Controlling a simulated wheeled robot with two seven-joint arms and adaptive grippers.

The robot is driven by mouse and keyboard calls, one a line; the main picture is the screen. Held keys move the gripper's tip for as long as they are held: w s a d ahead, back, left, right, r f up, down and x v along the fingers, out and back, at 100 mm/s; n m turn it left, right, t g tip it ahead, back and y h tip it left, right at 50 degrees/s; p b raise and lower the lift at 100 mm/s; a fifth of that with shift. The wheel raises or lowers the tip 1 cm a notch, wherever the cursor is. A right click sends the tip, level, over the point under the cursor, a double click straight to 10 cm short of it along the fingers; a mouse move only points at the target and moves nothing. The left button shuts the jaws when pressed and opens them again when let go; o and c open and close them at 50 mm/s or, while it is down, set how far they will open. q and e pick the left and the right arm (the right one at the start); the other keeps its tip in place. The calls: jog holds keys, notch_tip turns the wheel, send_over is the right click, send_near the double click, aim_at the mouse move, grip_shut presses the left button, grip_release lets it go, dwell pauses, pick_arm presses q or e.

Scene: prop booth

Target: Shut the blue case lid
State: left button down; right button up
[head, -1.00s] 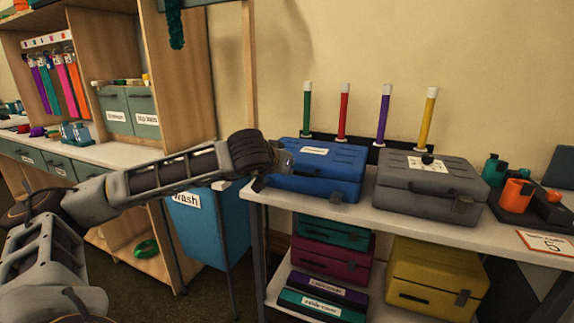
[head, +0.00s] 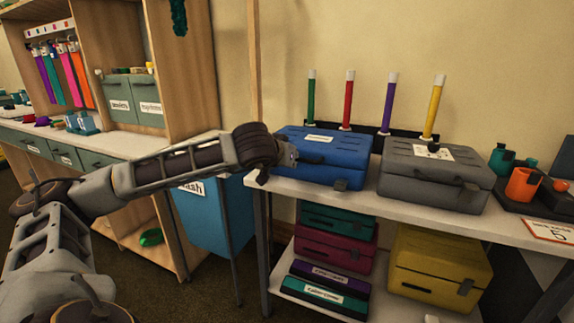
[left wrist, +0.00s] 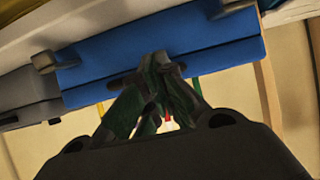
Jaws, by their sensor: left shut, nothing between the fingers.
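The blue case (head: 331,154) stands on the white shelf top, with a white label on its lid, a dark handle and a front latch. Its lid lies down flat, and I see no gap along the visible front; whether the latch is fastened I cannot tell. My left gripper (head: 286,158) is at the case's front left corner in the head view. In the left wrist view the left gripper (left wrist: 160,62) is shut and empty, its fingertips over the blue case (left wrist: 215,55) near the dark handle. Contact is unclear. My right gripper is not in view.
A grey case (head: 435,172) stands close on the right. Behind stand several coloured tubes, including a yellow one (head: 434,105). An orange cup (head: 523,184) sits farther right. A yellow case (head: 440,268) is on the lower shelf. A blue bin (head: 215,215) stands below my left arm.

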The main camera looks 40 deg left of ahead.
pick_arm(q)
jog(key=shift+r, duration=0.1)
jog(key=s+d+f+b, duration=0.1)
jog(key=s+b, duration=0.3)
jog(key=s, duration=0.5)
jog(key=shift+d+f, duration=0.15)
jog(key=shift+d, duration=0.45)
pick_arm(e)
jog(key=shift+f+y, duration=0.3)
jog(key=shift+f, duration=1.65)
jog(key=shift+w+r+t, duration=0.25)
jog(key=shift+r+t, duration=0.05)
